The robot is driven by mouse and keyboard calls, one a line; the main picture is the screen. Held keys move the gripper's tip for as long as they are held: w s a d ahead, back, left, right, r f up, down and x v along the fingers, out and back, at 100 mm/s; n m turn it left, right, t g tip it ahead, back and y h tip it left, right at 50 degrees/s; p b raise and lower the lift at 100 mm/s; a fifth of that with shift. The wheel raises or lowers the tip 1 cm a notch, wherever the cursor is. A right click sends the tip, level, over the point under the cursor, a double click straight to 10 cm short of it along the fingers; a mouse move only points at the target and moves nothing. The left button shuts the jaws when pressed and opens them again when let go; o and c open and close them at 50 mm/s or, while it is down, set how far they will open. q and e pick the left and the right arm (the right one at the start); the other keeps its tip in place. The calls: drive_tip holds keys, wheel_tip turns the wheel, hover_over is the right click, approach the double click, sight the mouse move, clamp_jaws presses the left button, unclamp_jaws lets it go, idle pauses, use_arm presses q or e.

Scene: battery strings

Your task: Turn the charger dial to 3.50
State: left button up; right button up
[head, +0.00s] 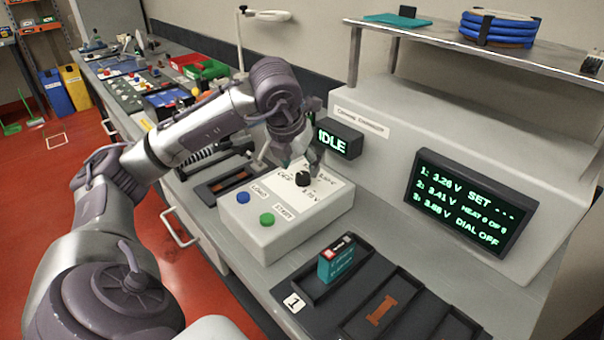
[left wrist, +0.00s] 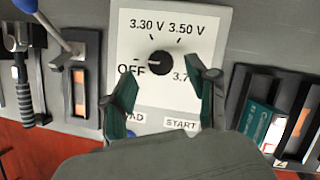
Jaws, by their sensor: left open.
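The charger dial (head: 303,178) is a round black knob on the white top of the charger box (head: 262,240). In the left wrist view the dial (left wrist: 159,63) has marks for OFF, 3.30 V, 3.50 V and a partly hidden 3.7 value. Its pale pointer line faces left, toward OFF. The display (head: 470,203) reads "DIAL OFF" and "SET ---". My left gripper (head: 300,163) is open just above the dial, pointing down. In the left wrist view its fingers stand either side of the dial, with gaps. My right gripper is out of view.
A blue button (head: 243,198) and a green button (head: 267,219) sit on the box's near side. A small screen (head: 338,138) reads IDLE behind. A teal battery (head: 337,260) stands in a black tray (head: 400,318) at front right. A shelf (head: 480,48) overhangs the back.

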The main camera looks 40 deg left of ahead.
sight(302, 174)
use_arm(q)
drive_tip(key=shift+x, duration=1.85)
clamp_jaws()
